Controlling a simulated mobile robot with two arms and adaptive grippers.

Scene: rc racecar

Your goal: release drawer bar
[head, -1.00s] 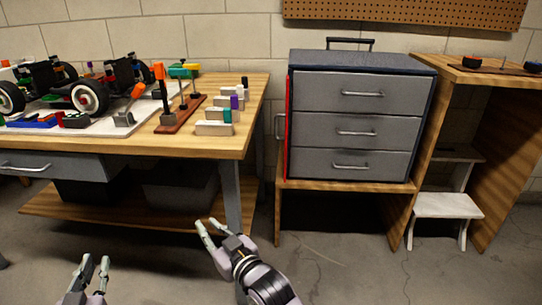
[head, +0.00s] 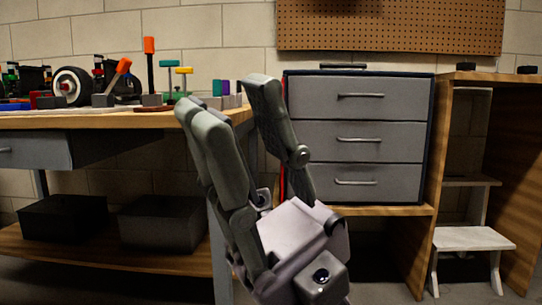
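The grey drawer chest (head: 357,188) has three closed drawers with silver handles and stands on a wooden stand to the right of my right gripper. A sliver of the red bar (head: 283,184) shows at the chest's left edge. Most of the bar is hidden behind my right gripper. My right gripper (head: 232,100) is large and close to the camera, fingers pointing up and spread apart, with nothing between them. I cannot tell how far it is from the bar. My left gripper is out of view.
A wooden workbench (head: 150,120) with car parts and tools stands at the left, dark bins (head: 160,222) on its lower shelf. A wooden unit with a white step stool (head: 473,239) is at the right. A pegboard (head: 390,25) hangs above.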

